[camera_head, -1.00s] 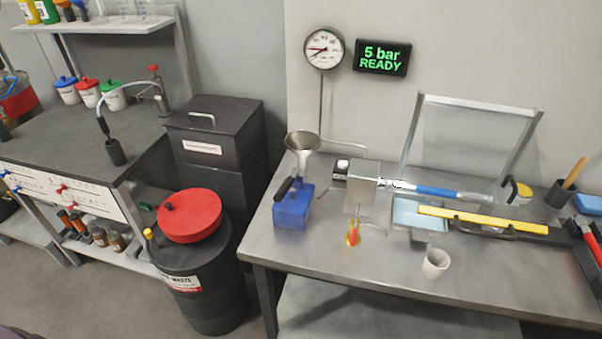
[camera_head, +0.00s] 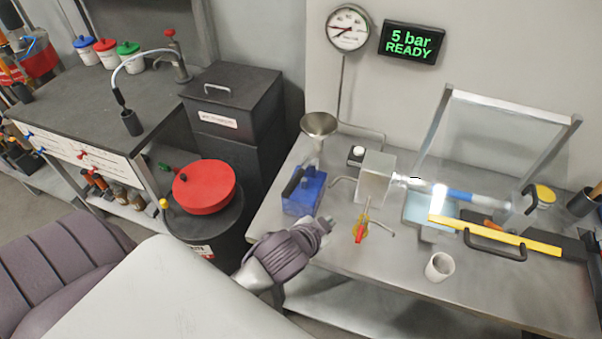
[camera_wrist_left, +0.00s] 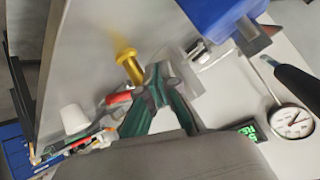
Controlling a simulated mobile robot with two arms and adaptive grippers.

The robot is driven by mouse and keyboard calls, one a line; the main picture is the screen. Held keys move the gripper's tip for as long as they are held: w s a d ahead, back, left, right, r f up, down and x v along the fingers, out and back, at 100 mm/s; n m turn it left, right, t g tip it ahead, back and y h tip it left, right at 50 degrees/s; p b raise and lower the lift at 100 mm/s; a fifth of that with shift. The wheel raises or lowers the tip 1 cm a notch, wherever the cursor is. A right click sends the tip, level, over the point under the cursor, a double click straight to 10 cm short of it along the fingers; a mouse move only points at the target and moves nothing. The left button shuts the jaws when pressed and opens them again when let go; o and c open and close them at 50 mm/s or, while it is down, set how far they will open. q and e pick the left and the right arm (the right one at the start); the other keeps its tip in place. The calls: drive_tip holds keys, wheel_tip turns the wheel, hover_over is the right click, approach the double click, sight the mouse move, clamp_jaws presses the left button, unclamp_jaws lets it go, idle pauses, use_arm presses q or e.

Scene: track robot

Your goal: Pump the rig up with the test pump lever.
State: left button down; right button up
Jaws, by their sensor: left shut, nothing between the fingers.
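The blue test pump (camera_head: 303,194) stands at the left end of the steel bench, with its black lever (camera_head: 291,184) on its upper left side. In the left wrist view the pump (camera_wrist_left: 212,14) is at the top and a black grip (camera_wrist_left: 294,86) at the right. My left gripper (camera_head: 329,222) is shut and empty, just right of and in front of the pump, apart from the lever. Its dark green fingers (camera_wrist_left: 156,76) show in the wrist view. The round gauge (camera_head: 348,28) hangs on the wall beside a display (camera_head: 411,42) reading "5 bar READY". My right gripper is out of view.
A funnel (camera_head: 318,125) stands behind the pump. A red-handled valve (camera_head: 360,232) and white cup (camera_head: 439,267) are to the right. A clear shield (camera_head: 500,130) stands behind the blue tube and yellow bar (camera_head: 505,237). A red-lidded waste drum (camera_head: 204,187) is left of the bench.

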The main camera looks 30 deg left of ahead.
use_arm(q)
drive_tip(key=w+d+r+m+t+h, duration=0.3)
drive_tip(key=r, duration=0.4)
drive_tip(key=w+d+r+m+t+h, duration=0.2)
drive_tip(key=w+d+r+m, duration=0.15)
drive_tip(key=r, duration=0.35)
drive_tip(key=w+d+r+m+t+h, duration=0.3)
drive_tip(key=r, duration=0.5)
drive_tip(key=s+d+r+m+g+h, duration=0.35)
drive_tip(key=d+m+g+h, duration=0.3)
drive_tip(key=m, duration=0.45)
drive_tip(key=s+d+r+m+g+h, duration=0.2)
drive_tip(key=s+d+m+g+h, duration=0.35)
drive_tip(key=m+g, duration=0.4)
drive_tip(key=s+a+f+m+g+y+p, duration=0.15)
drive_tip(key=a+f+m+g+y, duration=0.25)
drive_tip(key=a+f+m+y, duration=0.65)
drive_tip(key=w+a+y, duration=0.1)
drive_tip(key=a+y, duration=0.2)
drive_tip(key=a, duration=0.3)
drive_tip(key=w+a+n+y, duration=0.1)
drive_tip(key=a+y, duration=0.2)
drive_tip(key=a, duration=0.4)
drive_tip(key=a+n+y, duration=0.1)
drive_tip(key=a+y, duration=0.3)
drive_tip(key=a, duration=0.3)
drive_tip(key=shift+w+a+r+t, duration=0.1)
drive_tip(key=shift+w+r+t, duration=0.1)
drive_tip(key=shift+w+t, duration=0.15)
drive_tip(key=shift+f, duration=0.15)
